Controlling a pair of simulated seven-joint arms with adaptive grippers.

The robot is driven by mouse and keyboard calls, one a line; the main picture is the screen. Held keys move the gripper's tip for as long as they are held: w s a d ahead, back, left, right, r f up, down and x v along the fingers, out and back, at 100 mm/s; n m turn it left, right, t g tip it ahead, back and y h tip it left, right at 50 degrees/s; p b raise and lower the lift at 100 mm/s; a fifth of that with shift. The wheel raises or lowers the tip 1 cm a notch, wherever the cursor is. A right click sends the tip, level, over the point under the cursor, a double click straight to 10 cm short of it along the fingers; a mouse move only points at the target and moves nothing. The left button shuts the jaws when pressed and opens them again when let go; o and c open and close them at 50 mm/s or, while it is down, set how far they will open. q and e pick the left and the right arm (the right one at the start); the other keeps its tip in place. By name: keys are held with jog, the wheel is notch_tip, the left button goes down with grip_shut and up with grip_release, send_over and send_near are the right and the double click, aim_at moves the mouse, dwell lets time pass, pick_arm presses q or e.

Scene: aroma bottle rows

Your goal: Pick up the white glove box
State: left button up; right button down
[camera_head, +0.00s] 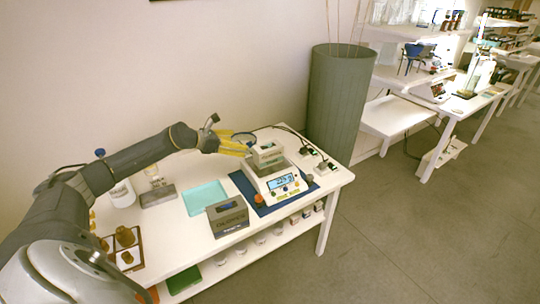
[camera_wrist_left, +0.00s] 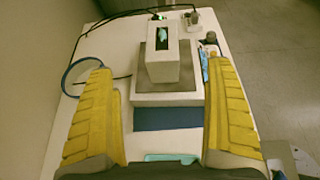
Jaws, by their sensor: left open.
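The white glove box (camera_head: 267,153) sits on top of the digital scale (camera_head: 277,187) at the right part of the table in the head view. In the left wrist view the white glove box (camera_wrist_left: 162,68) stands beyond and between my fingers, with a dark slot and a bit of blue glove on top. My left gripper (camera_head: 236,148) has yellow fingers and is open and empty, just left of the box. Its fingers show on both sides in the left wrist view (camera_wrist_left: 162,85), apart from the box. My right gripper is not in view.
A dark grey box (camera_head: 228,216) with blue in its top stands at the table's front. A turquoise sheet (camera_head: 205,197) lies left of the scale's blue mat (camera_head: 243,186). A blue-rimmed ring (camera_wrist_left: 72,76) and black cables lie behind. A tall green bin (camera_head: 338,100) stands beyond the table.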

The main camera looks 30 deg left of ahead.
aim_at(267, 146)
pick_arm(q)
jog(key=x, duration=1.5)
jog(key=shift+w+d+f, duration=0.2)
jog(key=shift+w+d, duration=0.05)
jog(key=shift+d, duration=0.05)
